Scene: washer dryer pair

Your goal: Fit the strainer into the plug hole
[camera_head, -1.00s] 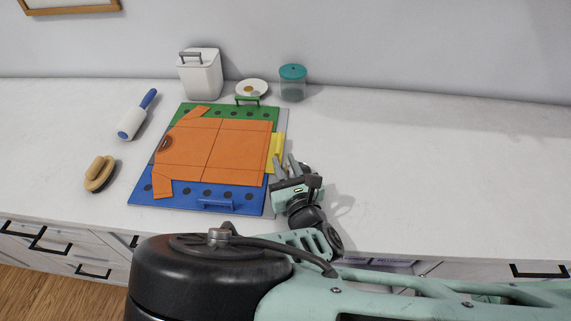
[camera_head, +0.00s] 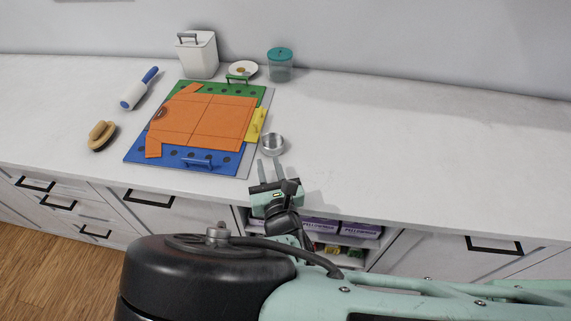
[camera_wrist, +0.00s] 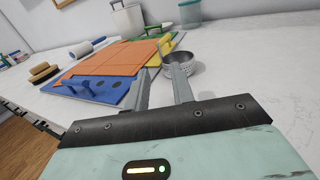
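The strainer, a small round silver metal cup (camera_head: 273,144), stands on the counter just right of the board. Its perforated side shows in the wrist view (camera_wrist: 184,68), beyond the right finger, which covers part of it. My gripper (camera_head: 270,164) is open, with its two fingers pointing away over the counter's front edge. Its tips are just on the near side of the strainer; I cannot tell whether they touch it. No plug hole or sink is in view.
An orange shirt-shaped piece (camera_head: 205,120) lies on a folding board with blue (camera_head: 215,167), green and yellow panels. A brush (camera_head: 102,135), lint roller (camera_head: 138,90), white bin (camera_head: 197,55), small dish (camera_head: 242,69) and teal-lidded jar (camera_head: 280,65) stand around it. The counter (camera_head: 420,150) is clear at right.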

